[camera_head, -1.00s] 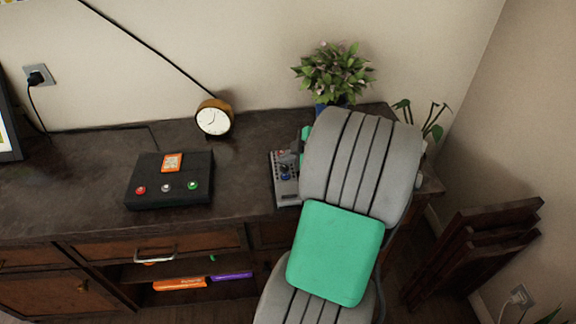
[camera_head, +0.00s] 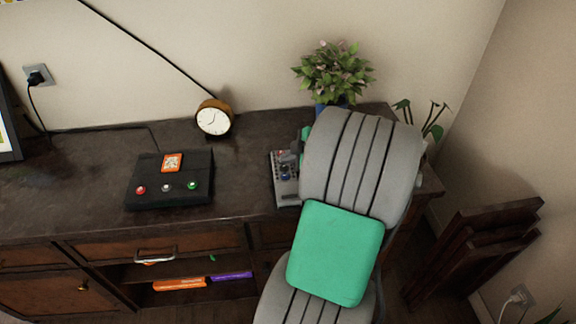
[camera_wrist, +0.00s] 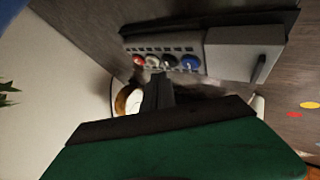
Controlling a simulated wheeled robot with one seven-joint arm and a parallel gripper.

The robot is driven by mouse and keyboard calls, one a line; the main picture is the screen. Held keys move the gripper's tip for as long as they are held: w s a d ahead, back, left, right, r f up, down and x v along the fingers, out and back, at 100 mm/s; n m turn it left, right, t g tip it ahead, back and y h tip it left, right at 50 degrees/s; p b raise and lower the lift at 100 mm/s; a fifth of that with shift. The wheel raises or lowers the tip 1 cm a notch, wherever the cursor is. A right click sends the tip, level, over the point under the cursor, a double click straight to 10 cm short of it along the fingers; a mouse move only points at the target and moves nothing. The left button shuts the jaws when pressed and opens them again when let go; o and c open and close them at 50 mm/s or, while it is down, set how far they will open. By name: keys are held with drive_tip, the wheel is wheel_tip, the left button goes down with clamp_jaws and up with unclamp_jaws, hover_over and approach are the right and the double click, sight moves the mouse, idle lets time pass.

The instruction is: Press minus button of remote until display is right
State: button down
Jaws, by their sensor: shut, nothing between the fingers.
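The remote (camera_head: 285,188) is a grey panel lying on the dark cabinet top, partly hidden by my arm. In the wrist view the remote (camera_wrist: 245,52) shows a row of red, white, dark and blue buttons and a raised grey block. I cannot read a display or make out a minus sign. My gripper (camera_wrist: 158,88) is shut and empty, its dark fingertips close to the button row. Whether they touch a button I cannot tell. In the head view the fingers are at the remote's upper right and mostly hidden by my arm.
A black box (camera_head: 143,202) with red, white and green buttons and an orange card stands left of the remote. A round clock (camera_head: 213,120) stands behind, and a potted plant (camera_head: 335,72) stands behind my arm. The cabinet top between box and remote is clear.

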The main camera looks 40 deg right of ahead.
sight(287, 169)
drive_tip(key=shift+f, duration=0.1)
drive_tip(key=shift+f+b, duration=0.4)
drive_tip(key=shift+b, duration=0.3)
drive_tip(key=shift+f+b, duration=0.45)
drive_tip(key=shift+b, duration=0.1)
idle(0.4)
drive_tip(key=shift+r, duration=0.15)
drive_tip(key=shift+r+p, duration=0.35)
drive_tip(key=shift+r, duration=0.4)
drive_tip(key=shift+r+p, duration=1.2)
drive_tip(key=shift+r, duration=1.35)
